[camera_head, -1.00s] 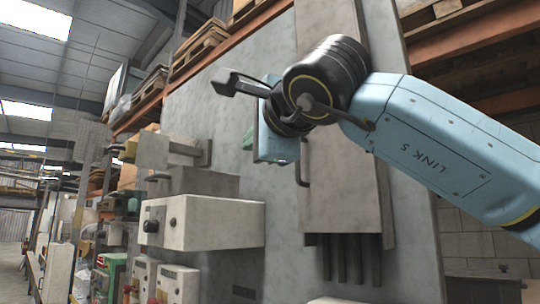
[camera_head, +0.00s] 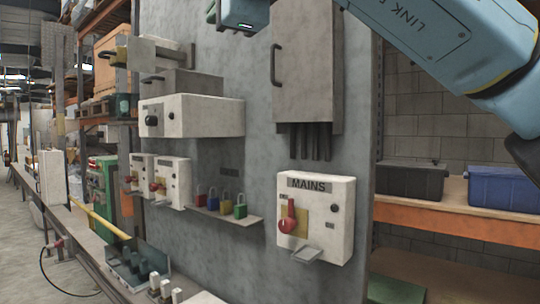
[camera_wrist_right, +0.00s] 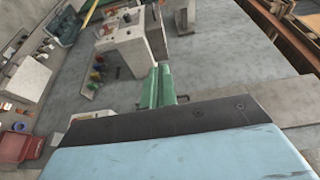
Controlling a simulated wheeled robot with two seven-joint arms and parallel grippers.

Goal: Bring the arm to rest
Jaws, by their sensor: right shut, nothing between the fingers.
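My right arm (camera_head: 430,35) comes in from the upper right in the head view, with its blue links raised in front of the grey panel. Only a small blue-green part of its hand shows at the top edge of that view. In the right wrist view my right gripper (camera_wrist_right: 158,88) shows as two green fingers side by side, shut and empty. They appear apart from the equipment beyond them. My left gripper is not in view.
A grey panel (camera_head: 355,150) carries a MAINS box (camera_head: 335,225) with a red handle, a grey cabinet (camera_head: 305,80) and a white box (camera_head: 205,115). Coloured padlocks (camera_head: 228,205) stand on a small ledge. Bins (camera_head: 410,182) sit on a shelf at right.

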